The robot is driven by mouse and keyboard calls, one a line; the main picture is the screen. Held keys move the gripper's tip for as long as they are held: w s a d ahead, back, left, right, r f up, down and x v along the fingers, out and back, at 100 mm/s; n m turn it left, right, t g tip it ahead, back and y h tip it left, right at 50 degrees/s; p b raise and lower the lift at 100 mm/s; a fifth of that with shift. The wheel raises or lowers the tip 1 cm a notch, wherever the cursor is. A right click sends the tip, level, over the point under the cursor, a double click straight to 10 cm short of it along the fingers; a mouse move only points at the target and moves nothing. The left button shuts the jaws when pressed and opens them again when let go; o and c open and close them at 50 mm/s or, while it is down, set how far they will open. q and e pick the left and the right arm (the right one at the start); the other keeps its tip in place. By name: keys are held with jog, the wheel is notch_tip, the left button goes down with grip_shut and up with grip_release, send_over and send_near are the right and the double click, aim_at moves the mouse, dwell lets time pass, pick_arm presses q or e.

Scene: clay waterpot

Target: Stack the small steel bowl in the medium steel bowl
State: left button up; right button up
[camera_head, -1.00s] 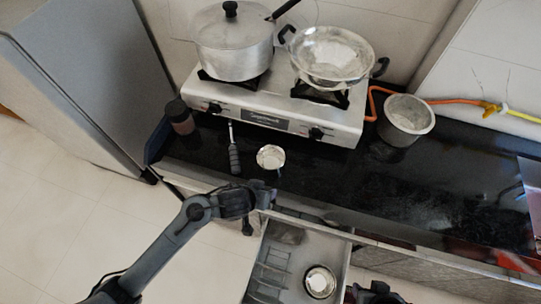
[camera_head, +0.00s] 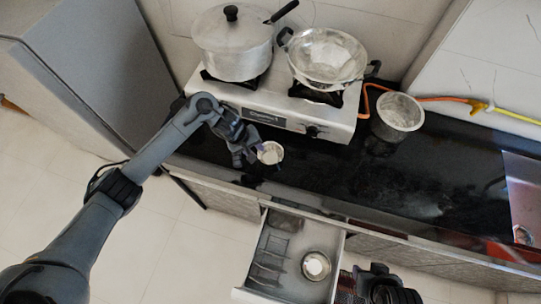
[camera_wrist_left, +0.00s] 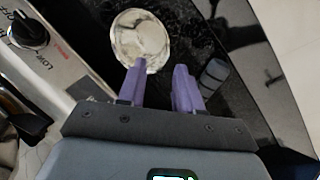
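A small round steel bowl (camera_head: 270,152) stands on the black counter in front of the stove; it also shows in the left wrist view (camera_wrist_left: 142,36). A second steel bowl (camera_head: 316,265) sits in the open drawer, to the right of its dividers. My left gripper (camera_head: 257,152) is at the left side of the counter bowl. Its two purple fingers (camera_wrist_left: 160,72) are apart, with nothing seen between them. The left finger overlaps the bowl's near rim in the left wrist view; I cannot tell if it touches. My right gripper (camera_head: 380,288) is partly cut off at the bottom edge.
A steel stove (camera_head: 270,115) carries a lidded pot (camera_head: 232,50) and a wide two-handled pan (camera_head: 327,58). A steel pot (camera_head: 398,118) stands right of the stove beside an orange hose (camera_head: 440,99). The open drawer (camera_head: 296,228) juts out below the counter.

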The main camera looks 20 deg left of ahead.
aim_at(270, 155)
pick_arm(q)
jog(key=shift+x, duration=1.1)
jog(key=x, duration=0.1)
jog(key=b+x, duration=0.1)
jog(key=x, duration=0.1)
jog(key=b+x, duration=0.1)
jog(key=shift+s+a+f, duration=0.2)
jog(key=shift+a+f, duration=0.1)
jog(key=shift+f, duration=0.05)
jog(key=shift+w+d+f, duration=0.1)
jog(key=shift+d+f, duration=0.05)
jog(key=shift+f, duration=0.2)
jog(key=shift+c, duration=0.4)
grip_shut()
